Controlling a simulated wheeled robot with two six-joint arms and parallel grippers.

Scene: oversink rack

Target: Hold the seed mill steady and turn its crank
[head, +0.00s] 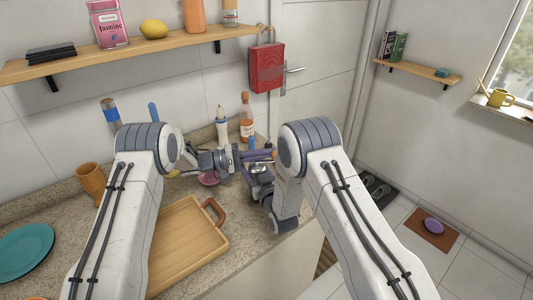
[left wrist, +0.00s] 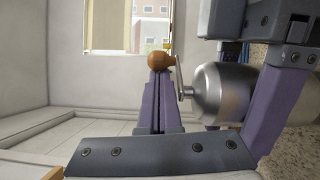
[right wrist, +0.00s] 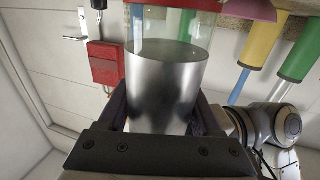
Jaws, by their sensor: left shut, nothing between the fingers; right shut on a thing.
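The seed mill has a silver metal body (right wrist: 165,85) with a clear section and a red edge beyond it in the right wrist view. My right gripper (right wrist: 162,112) is shut around this body. In the left wrist view the body (left wrist: 225,92) lies sideways in the picture, with a thin crank arm (left wrist: 180,78) and a brown rounded knob (left wrist: 160,60). My left gripper (left wrist: 159,98) is shut and empty, its fingertips overlapping the knob in the picture; contact cannot be told. In the head view the mill (head: 261,170) is small and partly hidden between my grippers.
A wooden tray (head: 165,268) lies on the counter in front. A teal plate (head: 25,252) and a brown cup (head: 90,180) are at left. A shelf (head: 135,58) hangs above.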

